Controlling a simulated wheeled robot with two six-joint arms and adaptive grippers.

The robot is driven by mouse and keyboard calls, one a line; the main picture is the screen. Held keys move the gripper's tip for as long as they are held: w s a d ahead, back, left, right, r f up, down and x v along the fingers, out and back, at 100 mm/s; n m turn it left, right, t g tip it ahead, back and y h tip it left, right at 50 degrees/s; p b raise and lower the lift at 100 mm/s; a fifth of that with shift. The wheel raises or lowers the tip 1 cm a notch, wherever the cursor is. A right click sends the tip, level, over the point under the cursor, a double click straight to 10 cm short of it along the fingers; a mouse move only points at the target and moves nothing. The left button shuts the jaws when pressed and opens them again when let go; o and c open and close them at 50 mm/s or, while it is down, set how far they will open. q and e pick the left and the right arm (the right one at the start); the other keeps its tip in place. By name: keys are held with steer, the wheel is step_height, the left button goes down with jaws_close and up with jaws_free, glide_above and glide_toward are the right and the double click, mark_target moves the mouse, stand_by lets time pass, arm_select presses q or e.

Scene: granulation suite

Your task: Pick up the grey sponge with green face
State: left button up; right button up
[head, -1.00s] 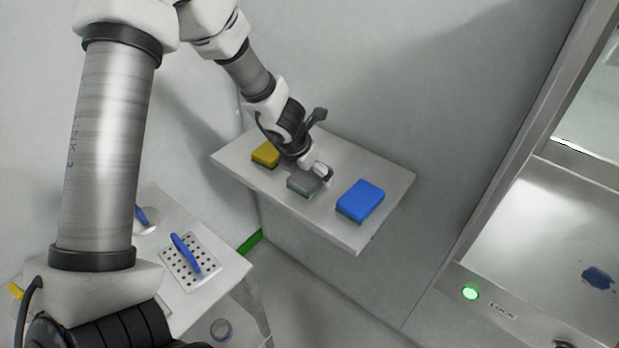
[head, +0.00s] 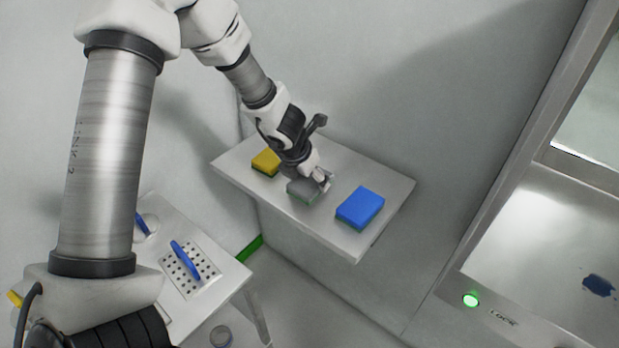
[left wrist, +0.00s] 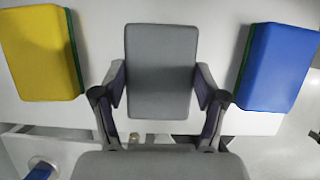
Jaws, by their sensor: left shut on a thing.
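The grey sponge (head: 303,190) is at the middle of the wall shelf in the head view, with a thin green edge low on its near side. It also shows in the left wrist view (left wrist: 160,72), grey face toward the camera, between the two fingers. My left gripper (head: 316,182) is shut on it; it also shows in the left wrist view (left wrist: 160,95), one finger at each side of the sponge. Whether the sponge is clear of the shelf or touching it I cannot tell. My right gripper is not in view.
On the shelf (head: 335,236), a yellow sponge (head: 266,161) lies left of the grey one and a blue sponge (head: 361,206) right of it. A lower table (head: 222,266) holds a perforated plate with a blue handle (head: 185,259). A steel sink-like basin (head: 540,250) is at right.

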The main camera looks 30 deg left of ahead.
mark_target(311, 183)
arm_select(q)
step_height(311, 183, up, 4)
steer(key=p, duration=0.3)
steer(key=shift+r, duration=0.1)
steer(key=shift+s+d+f+b, duration=0.4)
steer(key=shift+d+f+b, duration=0.15)
steer(key=shift+b, duration=0.5)
steer(key=s+d+b, duration=0.2)
steer(key=d, duration=0.1)
steer(key=shift+s+b, duration=0.25)
steer(key=shift+b, duration=0.1)
steer(key=s+d, duration=0.2)
steer(key=s+d+r+b, duration=0.1)
steer(key=s+d, duration=0.1)
steer(key=d, duration=0.1)
steer(key=s+d+r+b, duration=0.1)
steer(key=s+d, duration=0.1)
steer(key=d, duration=0.1)
steer(key=shift+s+d, duration=0.2)
steer(key=shift+d, duration=0.15)
